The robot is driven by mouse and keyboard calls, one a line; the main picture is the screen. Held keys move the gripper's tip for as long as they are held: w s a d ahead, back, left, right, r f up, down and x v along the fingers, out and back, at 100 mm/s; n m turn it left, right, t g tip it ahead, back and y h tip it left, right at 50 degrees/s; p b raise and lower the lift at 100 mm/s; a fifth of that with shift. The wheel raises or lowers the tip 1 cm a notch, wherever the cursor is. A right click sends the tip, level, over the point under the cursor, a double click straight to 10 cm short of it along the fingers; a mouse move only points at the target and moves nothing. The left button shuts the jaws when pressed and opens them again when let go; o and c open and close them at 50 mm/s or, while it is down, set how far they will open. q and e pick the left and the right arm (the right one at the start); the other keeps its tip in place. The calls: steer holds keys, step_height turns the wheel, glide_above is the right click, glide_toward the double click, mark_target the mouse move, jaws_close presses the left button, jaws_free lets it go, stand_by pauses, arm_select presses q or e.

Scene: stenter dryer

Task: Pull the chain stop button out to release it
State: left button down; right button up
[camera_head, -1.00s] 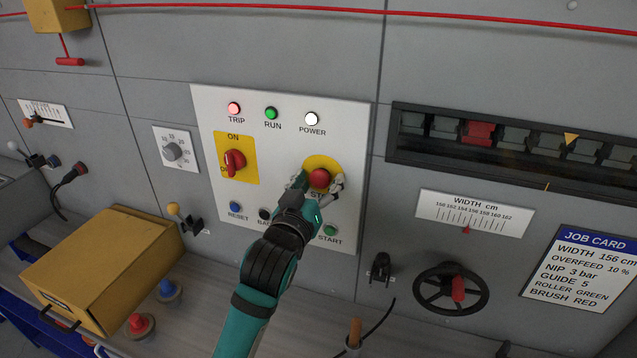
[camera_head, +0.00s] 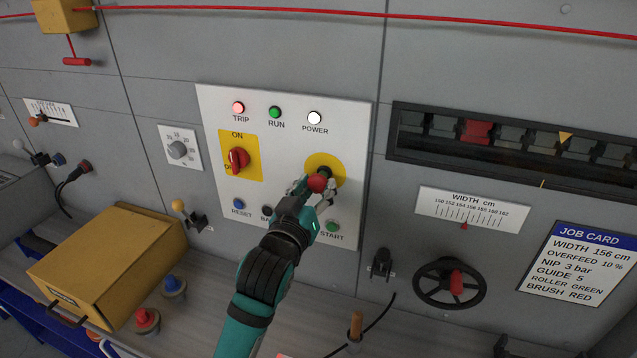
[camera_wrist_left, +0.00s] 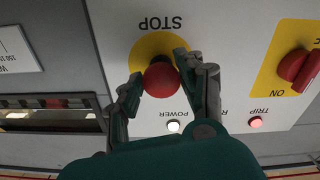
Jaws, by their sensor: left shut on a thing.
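The chain stop button is a red mushroom head (camera_head: 317,183) on a dark stem in front of a yellow round plate (camera_head: 326,165) on the white control panel (camera_head: 284,227). My left gripper (camera_head: 314,187) is shut on the red head, with one finger on each side. The head stands out from the yellow plate, and the dark stem shows behind it. In the left wrist view the red head (camera_wrist_left: 161,80) sits between the fingertips, with the word STOP upside down above it. My right gripper is not in view.
A red switch (camera_head: 238,160) is to the left, the start button (camera_head: 332,226) just below. A yellow box (camera_head: 108,262), a handwheel (camera_head: 449,285) and a red pull cord (camera_head: 400,16) are around.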

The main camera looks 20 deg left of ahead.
arm_select(q)
steer(key=shift+f, duration=0.1)
steer(key=c, duration=1.1)
jaws_free()
steer(key=o, duration=0.3)
steer(key=shift+s, duration=0.1)
steer(key=shift+s+a, duration=0.1)
steer(key=s, duration=0.7)
steer(key=shift+s, duration=0.2)
steer(key=shift+a, duration=0.1)
